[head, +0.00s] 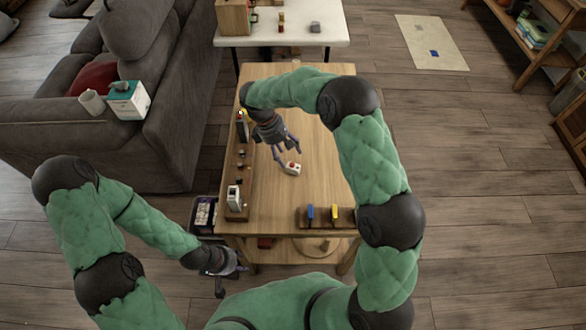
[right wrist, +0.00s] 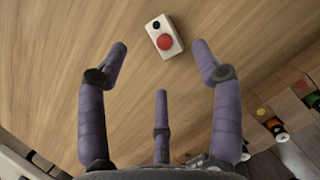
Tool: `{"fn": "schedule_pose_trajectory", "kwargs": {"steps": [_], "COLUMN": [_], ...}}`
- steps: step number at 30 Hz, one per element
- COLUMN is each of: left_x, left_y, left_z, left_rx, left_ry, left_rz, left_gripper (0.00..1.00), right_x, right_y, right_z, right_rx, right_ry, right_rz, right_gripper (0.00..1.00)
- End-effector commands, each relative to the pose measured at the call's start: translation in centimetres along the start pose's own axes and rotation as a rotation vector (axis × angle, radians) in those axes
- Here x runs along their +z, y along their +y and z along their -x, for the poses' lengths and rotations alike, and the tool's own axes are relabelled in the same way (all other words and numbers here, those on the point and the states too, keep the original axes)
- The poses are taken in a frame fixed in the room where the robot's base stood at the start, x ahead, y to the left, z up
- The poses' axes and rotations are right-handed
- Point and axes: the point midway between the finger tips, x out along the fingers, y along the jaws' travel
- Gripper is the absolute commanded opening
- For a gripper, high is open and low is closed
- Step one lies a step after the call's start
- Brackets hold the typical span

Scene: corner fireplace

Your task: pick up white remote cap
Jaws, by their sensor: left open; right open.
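A small white block with a round red button and a small black dot, which looks like the white remote (head: 293,169), lies on the wooden table. It also shows in the right wrist view (right wrist: 175,50). I cannot tell a separate cap on it. My right gripper (head: 288,155) is open and empty, with its fingers spread just behind the remote in the head view. In the right wrist view the remote sits just beyond and between the open fingertips (right wrist: 159,48). My left gripper (head: 233,279) is open and empty, low beside the table's front left corner.
The wooden table (head: 270,205) is clear around the remote. A rack with several small items (head: 242,165) runs along its left edge. A wooden holder with blue and yellow pieces (head: 325,222) stands at the front right. A grey sofa (head: 150,155) is left; a white table (head: 335,35) is behind.

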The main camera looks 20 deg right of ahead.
Motion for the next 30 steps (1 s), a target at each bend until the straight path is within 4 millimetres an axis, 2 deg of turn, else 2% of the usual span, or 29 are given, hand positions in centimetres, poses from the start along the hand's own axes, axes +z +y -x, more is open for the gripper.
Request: {"fn": "schedule_pose_trajectory", "kwargs": {"steps": [10,19,24,25,30], "left_x": [-0.1,-0.1,-0.1,-0.1,-0.1], "left_y": [-0.9,-0.9,-0.9,-0.9,-0.9], "left_z": [-2.6,-2.7,-2.7,-2.7,-2.7], "left_rx": [0.000,0.000,0.000,0.000,0.000], "left_ry": [0.000,0.001,0.001,0.001,0.001], "left_rz": [0.000,0.000,0.000,0.000,0.000], "left_gripper": [0.44,0.44,0.44,0.44,0.44], "right_x": [0.3,0.4,0.4,0.4,0.4], "right_y": [-0.3,-0.2,-0.2,-0.2,-0.2], "right_z": [-4.5,-4.8,-4.8,-4.8,-4.8], "right_rx": [-0.002,0.000,0.000,0.000,-0.001], "right_ry": [-0.002,0.000,0.000,0.000,0.000], "right_rz": [0.001,0.000,0.000,0.000,0.000], "right_gripper": [0.66,0.66,0.18,0.15,0.15]}}
